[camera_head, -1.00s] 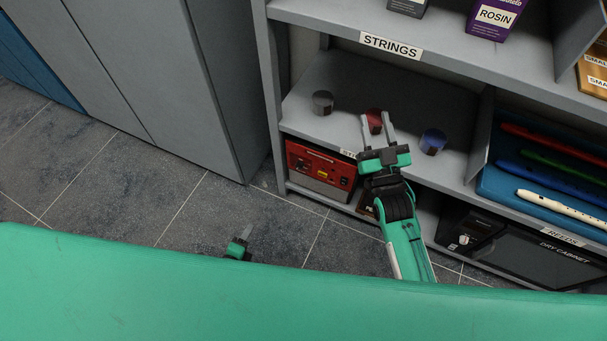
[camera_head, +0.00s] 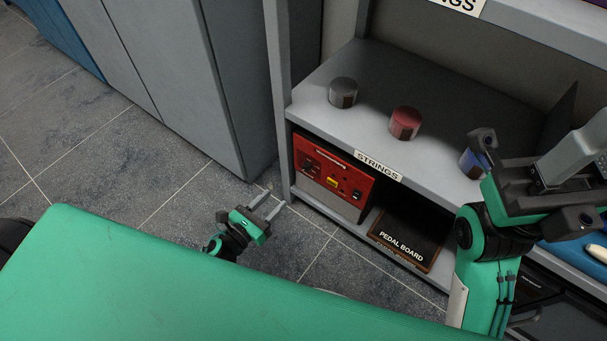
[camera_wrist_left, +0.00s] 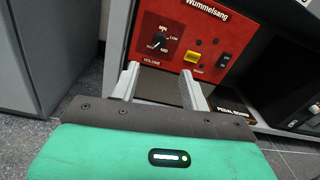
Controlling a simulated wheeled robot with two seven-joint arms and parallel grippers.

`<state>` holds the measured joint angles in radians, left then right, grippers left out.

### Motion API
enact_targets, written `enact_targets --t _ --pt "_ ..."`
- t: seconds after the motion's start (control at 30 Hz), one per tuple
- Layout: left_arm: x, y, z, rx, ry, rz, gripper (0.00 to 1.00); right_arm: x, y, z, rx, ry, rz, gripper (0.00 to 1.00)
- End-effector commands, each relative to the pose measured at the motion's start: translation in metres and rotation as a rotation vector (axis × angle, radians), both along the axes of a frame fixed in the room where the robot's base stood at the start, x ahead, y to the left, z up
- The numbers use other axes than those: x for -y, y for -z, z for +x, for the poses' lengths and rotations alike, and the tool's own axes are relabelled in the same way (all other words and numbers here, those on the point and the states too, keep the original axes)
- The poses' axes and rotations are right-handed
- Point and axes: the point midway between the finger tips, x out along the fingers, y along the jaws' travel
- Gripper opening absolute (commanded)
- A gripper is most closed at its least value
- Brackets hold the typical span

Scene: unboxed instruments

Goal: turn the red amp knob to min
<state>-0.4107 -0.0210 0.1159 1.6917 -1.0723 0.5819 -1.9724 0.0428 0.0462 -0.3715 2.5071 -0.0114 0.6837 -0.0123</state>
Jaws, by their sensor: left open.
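The red amp (camera_head: 331,174) stands on the lower shelf under the "STRINGS" label, its front facing the aisle. In the left wrist view its red panel (camera_wrist_left: 212,27) reads "Wummelsang". My left gripper (camera_head: 274,201) is open and empty, in front of the amp's left part. In the left wrist view its two fingers (camera_wrist_left: 160,72) are apart, just below the knob, touching nothing that I can see. My right gripper (camera_head: 590,150) is at the right edge, partly cut off.
A yellow button (camera_wrist_left: 192,57) and a black switch (camera_wrist_left: 224,60) lie right of the knob. A grey tin (camera_head: 343,92), a red tin (camera_head: 405,122) and a partly hidden blue tin (camera_head: 467,163) stand on the shelf above. A pedal board (camera_head: 405,241) lies right of the amp. Floor is clear at left.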

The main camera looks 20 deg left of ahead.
Motion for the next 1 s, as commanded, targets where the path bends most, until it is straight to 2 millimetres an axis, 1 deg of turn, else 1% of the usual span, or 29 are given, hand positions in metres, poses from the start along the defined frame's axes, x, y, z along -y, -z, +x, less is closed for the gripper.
enact_targets --t 0.4,0.5,0.6,0.7,0.8,1.0 --pt "0.032 0.001 0.079 0.001 0.000 -0.003 0.46 -0.009 -0.002 -0.001 0.028 -0.027 -0.006 0.36" --pt "0.039 0.000 0.095 0.001 0.000 -0.004 0.46 -0.010 -0.003 -0.001 0.033 -0.032 -0.008 0.36" --pt "0.043 0.001 0.106 -0.001 0.000 -0.004 0.46 -0.012 -0.004 -0.001 0.037 -0.035 -0.009 0.36" --pt "0.047 0.000 0.114 -0.002 -0.001 -0.005 0.46 -0.012 -0.004 -0.002 0.038 -0.036 -0.010 0.36" --pt "0.048 0.000 0.118 -0.002 -0.001 -0.005 0.46 -0.013 -0.005 -0.002 0.038 -0.037 -0.011 0.36" --pt "0.049 0.000 0.119 -0.003 -0.001 -0.004 0.46 -0.013 -0.007 -0.003 0.046 -0.039 -0.011 0.36"
